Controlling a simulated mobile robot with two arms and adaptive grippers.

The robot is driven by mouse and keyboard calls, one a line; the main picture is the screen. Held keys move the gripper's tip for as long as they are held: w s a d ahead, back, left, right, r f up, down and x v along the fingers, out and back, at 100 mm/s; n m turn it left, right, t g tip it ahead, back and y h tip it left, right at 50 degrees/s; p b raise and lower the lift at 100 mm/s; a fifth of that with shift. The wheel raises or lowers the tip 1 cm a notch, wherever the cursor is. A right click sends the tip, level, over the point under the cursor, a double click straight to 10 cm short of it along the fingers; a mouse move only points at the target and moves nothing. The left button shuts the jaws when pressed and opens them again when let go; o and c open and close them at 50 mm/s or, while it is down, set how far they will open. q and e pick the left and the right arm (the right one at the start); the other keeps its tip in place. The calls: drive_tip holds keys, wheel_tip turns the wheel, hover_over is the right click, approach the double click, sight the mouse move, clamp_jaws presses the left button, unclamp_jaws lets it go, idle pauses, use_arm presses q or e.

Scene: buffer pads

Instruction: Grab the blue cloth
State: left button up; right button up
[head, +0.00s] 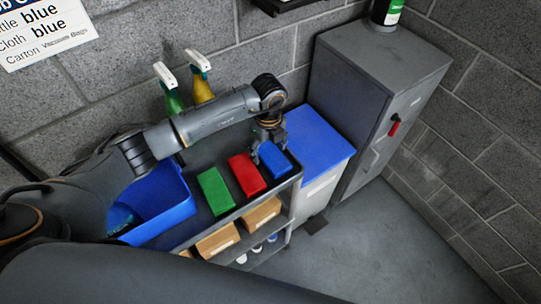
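The blue cloth (277,164) is a folded block at the right end of the top shelf of a dark cart. My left gripper (269,150) points down at the back edge of the blue cloth. Its fingers look spread apart and overlap the cloth in the picture; whether they touch it I cannot tell. The cloth seems to lie on the shelf. My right gripper is not in view.
A red cloth (247,175) and a green cloth (215,191) lie left of the blue one. A blue bin (160,208), two spray bottles (203,89), a blue-topped box (318,142) and a grey cabinet (365,95) stand nearby. The floor at right is clear.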

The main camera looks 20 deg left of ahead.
use_arm(q)
drive_tip(key=c, duration=0.9)
drive_tip(key=shift+o, duration=0.2)
drive_tip(key=shift+r, duration=0.1)
